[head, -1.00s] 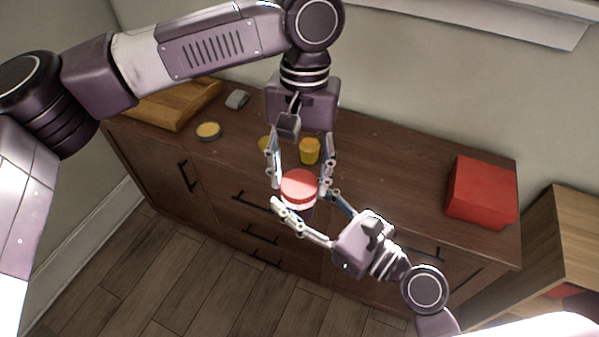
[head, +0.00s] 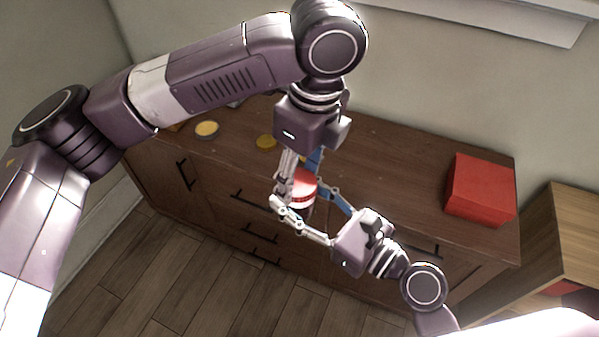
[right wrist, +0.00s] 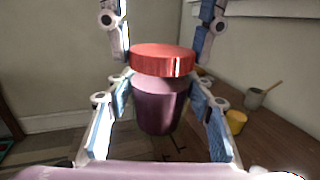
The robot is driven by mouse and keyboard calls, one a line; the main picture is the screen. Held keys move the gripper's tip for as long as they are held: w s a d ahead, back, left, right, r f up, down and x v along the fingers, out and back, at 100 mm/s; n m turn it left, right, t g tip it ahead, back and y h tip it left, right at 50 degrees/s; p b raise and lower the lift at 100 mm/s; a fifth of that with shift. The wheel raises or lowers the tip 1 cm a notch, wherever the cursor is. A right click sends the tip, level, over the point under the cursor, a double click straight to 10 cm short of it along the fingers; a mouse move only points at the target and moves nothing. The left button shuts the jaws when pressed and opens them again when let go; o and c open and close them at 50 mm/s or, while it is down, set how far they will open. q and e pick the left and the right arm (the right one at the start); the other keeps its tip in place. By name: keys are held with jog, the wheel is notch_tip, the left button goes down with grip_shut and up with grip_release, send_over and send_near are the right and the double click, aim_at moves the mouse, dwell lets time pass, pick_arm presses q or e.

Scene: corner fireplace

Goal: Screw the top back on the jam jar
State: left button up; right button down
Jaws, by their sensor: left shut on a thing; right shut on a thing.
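The jam jar (right wrist: 161,112) is dark purple with a paler band near its top, and stands upright above the floor in front of the cabinet. My right gripper (right wrist: 160,100) is shut on its sides. The red lid (right wrist: 162,61) is at the jar's mouth, level and roughly centred; I cannot tell how far it is threaded. The lid also shows in the head view (head: 303,188), partly covered by fingers. My left gripper (head: 300,182) reaches down from above and is shut on the lid, its fingers on either side. Most of the jar is hidden in the head view.
The brown cabinet top (head: 390,180) lies behind the grippers, with a red box (head: 481,190) at right. A round yellow-topped item (head: 207,129) and a small yellow item (head: 266,142) are on its left half. A yellow cup (right wrist: 236,121) and a grey pot (right wrist: 254,98) stand there too.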

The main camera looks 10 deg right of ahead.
pick_arm(q)
jog(key=m, duration=0.5)
jog(key=shift+w+a+m+t+h, duration=0.1)
jog(key=shift+a+m+t+h, duration=0.05)
jog(key=shift+m+t+h, duration=0.2)
jog(key=m, duration=0.4)
jog(key=shift+m+h, duration=0.25)
jog(key=o, duration=0.9)
jog(key=shift+c, duration=0.2)
notch_tip(320, 180, up, 12)
jog(key=s, duration=0.1)
jog(key=shift+s, duration=0.3)
